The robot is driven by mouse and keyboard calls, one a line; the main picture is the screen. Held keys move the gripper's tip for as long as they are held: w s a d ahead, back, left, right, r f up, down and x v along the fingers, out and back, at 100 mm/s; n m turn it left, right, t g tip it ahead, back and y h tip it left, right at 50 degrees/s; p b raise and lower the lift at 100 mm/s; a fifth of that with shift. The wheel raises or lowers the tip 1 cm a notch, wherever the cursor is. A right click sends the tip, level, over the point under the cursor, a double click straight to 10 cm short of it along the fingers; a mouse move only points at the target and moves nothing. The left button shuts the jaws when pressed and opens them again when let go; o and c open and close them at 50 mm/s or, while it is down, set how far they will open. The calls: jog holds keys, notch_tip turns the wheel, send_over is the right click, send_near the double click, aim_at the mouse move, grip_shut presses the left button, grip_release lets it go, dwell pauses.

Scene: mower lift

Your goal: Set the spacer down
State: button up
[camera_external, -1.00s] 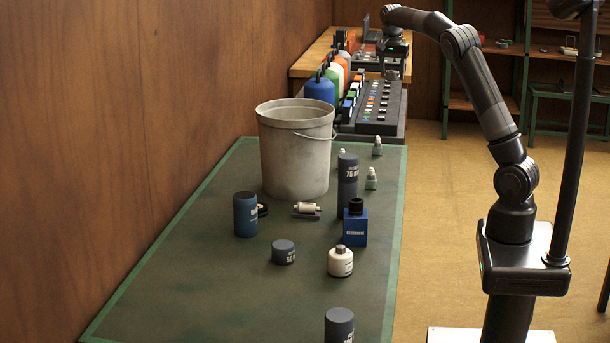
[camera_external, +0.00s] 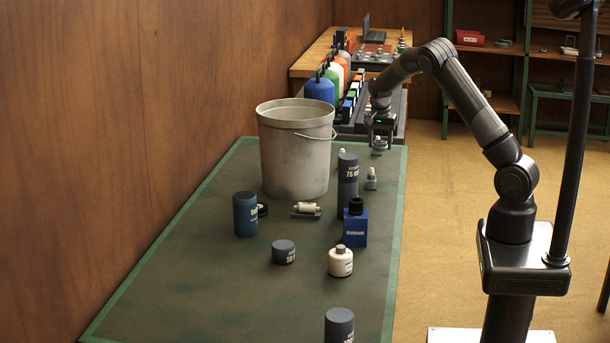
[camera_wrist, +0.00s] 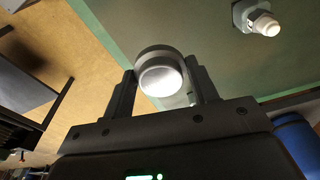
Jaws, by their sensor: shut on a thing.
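My gripper (camera_external: 379,143) is over the far right end of the green-edged mat, just past the bucket. In the wrist view, my gripper (camera_wrist: 162,92) is shut on a short round grey spacer (camera_wrist: 160,72) with a pale, bright end face. The fingers press on its two sides, and the green mat shows behind it. In the external view the held spacer is too small and covered to make out. I cannot tell whether it touches the mat.
A tall grey 75-marked cylinder (camera_external: 347,190), large bucket (camera_external: 294,155) and blue bottle (camera_external: 354,228) stand on the mat (camera_external: 220,290). Its near left part is clear.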

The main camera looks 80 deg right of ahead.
jog(key=w+a+f, duration=0.1)
jog(key=w, duration=0.1)
jog(key=w+a+f, duration=0.1)
jog(key=w+f, duration=0.1)
jog(key=w, duration=0.1)
jog(key=w+f, duration=0.2)
jog(key=shift+w+a, duration=0.25)
jog(key=shift+a, duration=0.15)
jog(key=shift+f, duration=1.85)
jog(key=shift+f, duration=0.15)
jog(key=o, duration=1.1)
jog(key=shift+c, duration=0.2)
